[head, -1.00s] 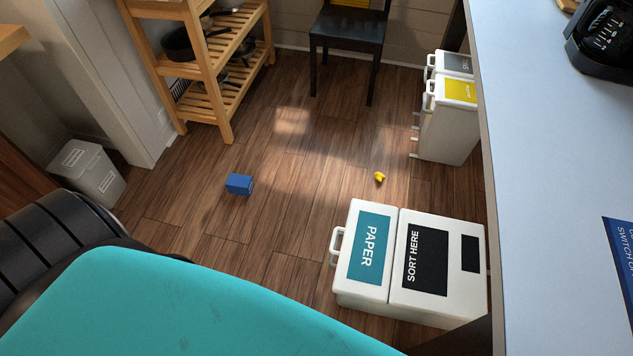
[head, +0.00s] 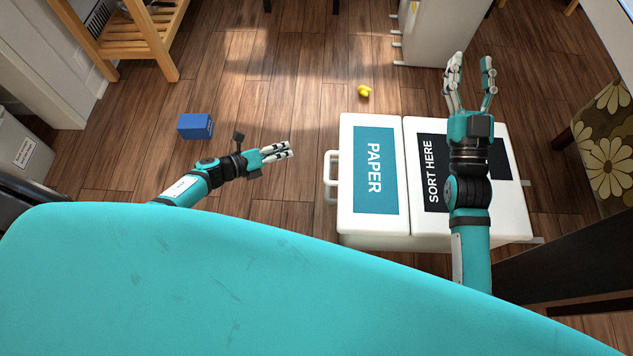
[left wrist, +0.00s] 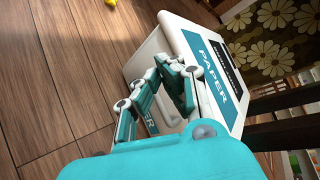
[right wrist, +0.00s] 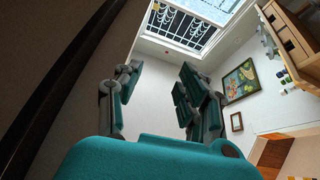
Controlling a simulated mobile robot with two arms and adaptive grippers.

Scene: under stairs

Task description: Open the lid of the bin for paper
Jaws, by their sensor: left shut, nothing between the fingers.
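The white paper bin (head: 374,229) has a lid with a teal PAPER label (head: 374,170) and looks shut. A white handle (head: 331,177) sticks out from its left side. My left gripper (head: 290,151) is left of the handle, apart from it, shut and empty. In the left wrist view the bin (left wrist: 168,32) lies beyond the fingers (left wrist: 165,72), which partly hide its front.
A blue box (head: 194,126) and a small yellow object (head: 364,91) lie on the wooden floor. Another white bin (head: 440,35) stands behind. A flowered chair (head: 610,145) is at the right. A wooden shelf (head: 140,45) stands at the upper left.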

